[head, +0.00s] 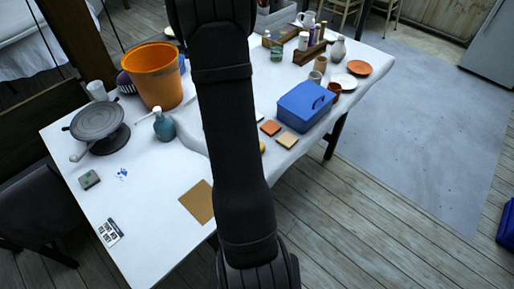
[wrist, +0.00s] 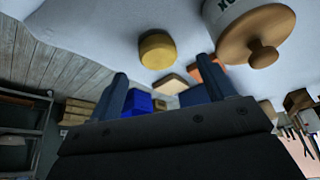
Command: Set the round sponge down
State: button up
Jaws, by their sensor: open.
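The round yellow sponge (wrist: 157,51) lies on the white tabletop (wrist: 110,30) in the wrist view, beyond my fingertips. In the head view only a sliver of the sponge (head: 262,147) shows beside my arm; the rest is hidden. My gripper (wrist: 163,70) is open, its two dark fingers spread wide with nothing held between them. The sponge appears apart from both fingers. In the head view my gripper is hidden behind my arm.
A white jar with a wooden lid (wrist: 262,38) stands close to the right finger in the wrist view. An orange tile (head: 270,128), a beige tile (head: 287,140) and a blue box (head: 306,106) are near the sponge. An orange bucket (head: 153,77) stands left.

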jog(key=shift+d+x, duration=0.1)
jog(key=shift+x, duration=1.35)
jog(key=shift+d+x, duration=0.15)
jog(key=shift+x, duration=1.25)
jog(key=shift+s, duration=0.15)
jog(key=shift+c, duration=0.5)
jog(key=c, duration=1.1)
jog(key=shift+o, duration=0.2)
jog(key=shift+r, duration=0.1)
jog(key=shift+r, duration=0.75)
notch_tip(320, 180, up, 3)
jog(key=shift+f, duration=0.15)
jog(key=s+d+r, duration=0.6)
jog(key=d+r, duration=0.1)
jog(key=d, duration=0.3)
jog(key=w+a+n+t+y, duration=0.3)
jog(key=w+a+n+y, duration=0.1)
jog(key=w+a+n, duration=0.7)
jog(key=n, duration=0.3)
jog(key=shift+w, duration=0.4)
